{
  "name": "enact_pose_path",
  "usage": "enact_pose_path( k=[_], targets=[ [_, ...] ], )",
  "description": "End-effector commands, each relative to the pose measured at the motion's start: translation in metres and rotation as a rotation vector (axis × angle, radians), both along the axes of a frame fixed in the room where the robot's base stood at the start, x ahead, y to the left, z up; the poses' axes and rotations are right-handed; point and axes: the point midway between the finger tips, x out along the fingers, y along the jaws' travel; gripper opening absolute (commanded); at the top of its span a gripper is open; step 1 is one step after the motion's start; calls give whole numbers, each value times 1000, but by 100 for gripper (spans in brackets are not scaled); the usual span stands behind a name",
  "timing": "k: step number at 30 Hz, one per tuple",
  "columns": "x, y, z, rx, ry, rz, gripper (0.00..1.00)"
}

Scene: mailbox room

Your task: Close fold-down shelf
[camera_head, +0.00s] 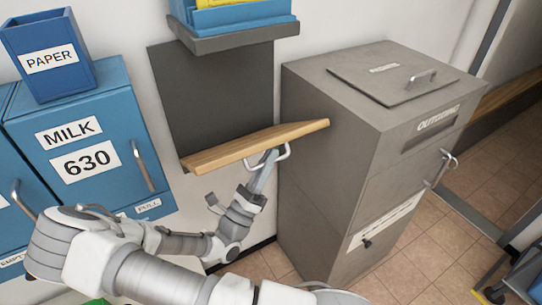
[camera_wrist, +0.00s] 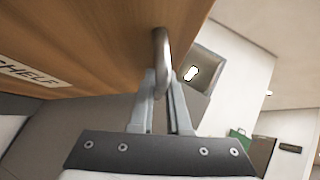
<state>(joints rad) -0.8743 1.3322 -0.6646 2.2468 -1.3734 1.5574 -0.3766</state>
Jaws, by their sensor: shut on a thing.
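The fold-down shelf (camera_head: 255,143) is a wooden board hinged on a dark grey wall panel (camera_head: 213,95). It sticks out from the wall and tilts a little in the head view. A metal handle (camera_head: 284,153) is on its front edge. My gripper (camera_head: 268,160) is shut on this handle from below. In the wrist view, the fingers (camera_wrist: 163,85) close around the curved handle (camera_wrist: 161,50). The wooden face of the shelf (camera_wrist: 100,40) fills the upper left there, with a partly cut-off label reading "SHELF" (camera_wrist: 30,73).
A grey outgoing mail cabinet (camera_head: 330,140) stands close on the right of the shelf. Blue lockers (camera_head: 85,150) stand on the left, with a blue PAPER bin (camera_head: 48,55) on top. A small ledge with a blue tray (camera_head: 240,18) is above the panel.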

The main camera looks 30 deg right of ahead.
Motion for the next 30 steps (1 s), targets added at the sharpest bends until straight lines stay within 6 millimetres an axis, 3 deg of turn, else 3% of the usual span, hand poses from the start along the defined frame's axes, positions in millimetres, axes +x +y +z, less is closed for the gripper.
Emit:
enact_pose_path(
  k=[1,3,17,30],
  targets=[
    [4,2,17,-6,19,5,0],
    [8,2,24,-7,49,6,0],
    [43,3,70,-13,266,6,0],
    [90,5,109,-21,499,7,0]
  ],
)
